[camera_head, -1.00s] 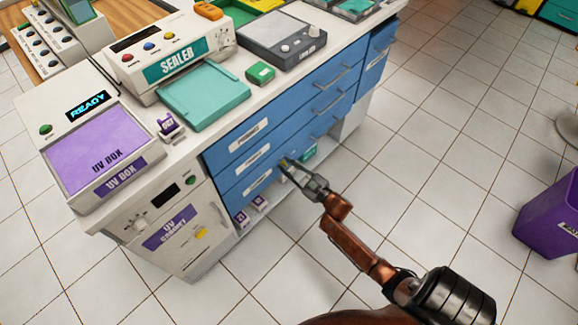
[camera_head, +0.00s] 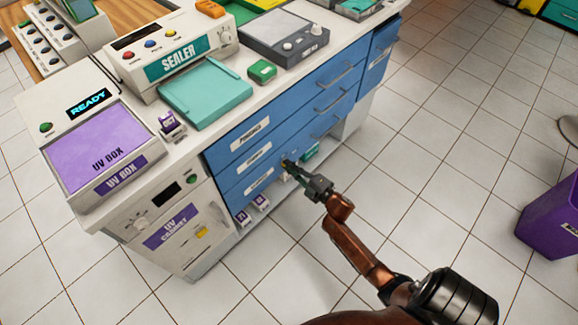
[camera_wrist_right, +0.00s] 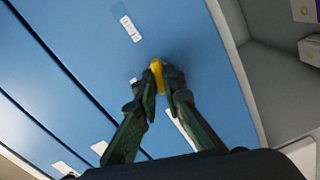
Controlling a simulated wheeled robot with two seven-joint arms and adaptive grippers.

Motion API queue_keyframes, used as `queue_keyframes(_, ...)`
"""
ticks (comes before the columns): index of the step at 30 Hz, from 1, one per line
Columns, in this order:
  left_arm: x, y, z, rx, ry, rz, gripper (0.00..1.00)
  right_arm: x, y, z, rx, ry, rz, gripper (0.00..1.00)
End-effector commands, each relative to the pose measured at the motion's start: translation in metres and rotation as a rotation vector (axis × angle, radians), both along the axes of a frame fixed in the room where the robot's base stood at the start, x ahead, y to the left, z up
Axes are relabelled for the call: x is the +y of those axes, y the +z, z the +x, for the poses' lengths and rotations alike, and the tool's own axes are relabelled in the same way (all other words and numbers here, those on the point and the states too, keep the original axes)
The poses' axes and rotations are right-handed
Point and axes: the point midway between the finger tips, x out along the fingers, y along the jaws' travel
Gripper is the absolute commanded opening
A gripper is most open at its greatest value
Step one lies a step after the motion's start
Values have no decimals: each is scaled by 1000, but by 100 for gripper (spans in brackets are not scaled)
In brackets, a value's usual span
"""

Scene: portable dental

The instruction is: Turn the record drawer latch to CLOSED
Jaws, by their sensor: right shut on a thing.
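The latch (camera_wrist_right: 157,68) is a small yellow piece on the face of a blue drawer front, seen in the right wrist view. My right gripper (camera_wrist_right: 165,85) is shut on the latch, with a fingertip on each side of it. In the head view my right gripper (camera_head: 288,163) reaches the lowest blue drawer (camera_head: 236,190) near its middle, and its fingers hide the latch. A small white label (camera_wrist_right: 130,29) sits on the drawer face beside the latch; its lettering is too small to read. My left gripper is not in view.
The blue drawers with metal handles (camera_head: 333,75) stand under the white counter. An open shelf below holds small purple-and-white items (camera_head: 261,201). The UV cabinet (camera_head: 178,233) is at the left. Tiled floor is free to the right, with a purple bin (camera_head: 552,215) farther off.

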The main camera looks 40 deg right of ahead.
Motion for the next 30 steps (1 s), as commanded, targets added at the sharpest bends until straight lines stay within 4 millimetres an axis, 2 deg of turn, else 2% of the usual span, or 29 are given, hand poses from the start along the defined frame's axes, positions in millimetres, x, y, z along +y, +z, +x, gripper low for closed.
queue_keyframes(6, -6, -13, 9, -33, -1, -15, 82, 5, 1, 4, -18, 7, -152, 0)
queue_keyframes(13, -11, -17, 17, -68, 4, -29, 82, 5, 2, 4, -28, 7, -255, 0)
queue_keyframes(30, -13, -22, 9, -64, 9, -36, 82, 7, 3, 4, -33, 11, -304, 0)
